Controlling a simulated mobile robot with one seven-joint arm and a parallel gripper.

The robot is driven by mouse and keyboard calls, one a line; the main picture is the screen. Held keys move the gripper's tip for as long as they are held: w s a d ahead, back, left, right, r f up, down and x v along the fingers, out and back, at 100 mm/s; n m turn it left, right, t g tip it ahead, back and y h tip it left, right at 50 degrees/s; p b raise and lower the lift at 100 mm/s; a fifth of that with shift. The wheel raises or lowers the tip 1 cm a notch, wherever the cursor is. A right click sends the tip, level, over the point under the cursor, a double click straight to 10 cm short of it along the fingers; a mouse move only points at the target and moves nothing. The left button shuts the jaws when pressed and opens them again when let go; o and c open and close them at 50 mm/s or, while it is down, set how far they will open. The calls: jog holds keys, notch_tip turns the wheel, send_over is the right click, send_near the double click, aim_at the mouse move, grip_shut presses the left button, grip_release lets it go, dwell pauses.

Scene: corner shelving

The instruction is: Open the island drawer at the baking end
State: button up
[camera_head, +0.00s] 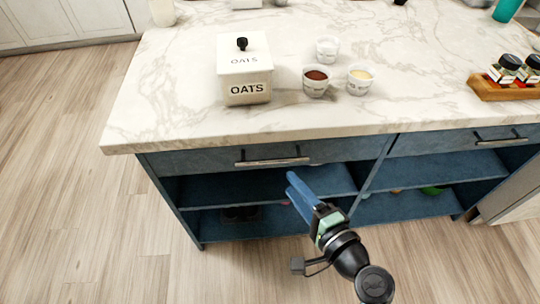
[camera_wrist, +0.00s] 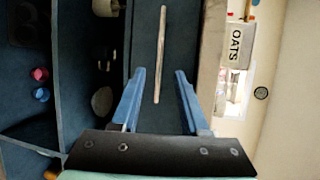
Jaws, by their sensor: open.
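The island drawer (camera_head: 205,163) under the oats canister has a blue front with a long bar handle (camera_head: 272,161). Its front looks flush with the island, so it appears closed. My gripper (camera_head: 291,183) is open and empty. In the head view its blue fingertips show just below the handle's right part. In the wrist view the drawer front (camera_wrist: 185,35) fills the middle and the handle (camera_wrist: 161,50) runs upright in the picture. The handle's near end lies between the two spread fingers of my gripper (camera_wrist: 159,72), apart from both. The gap in depth is hard to tell.
A second drawer with a handle (camera_head: 500,141) is at the right. Open shelves (camera_head: 260,187) lie below the drawers. The marble countertop (camera_head: 170,100) overhangs above and carries the oats canister (camera_head: 245,75), several small cups and a wooden spice rack (camera_head: 505,90). The floor at left is clear.

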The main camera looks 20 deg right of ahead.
aim_at(273, 160)
jog(key=b+x, duration=0.1)
jog(key=x, duration=0.9)
jog(key=shift+s, duration=0.1)
jog(key=shift+c, duration=0.2)
grip_shut()
dwell(0.9)
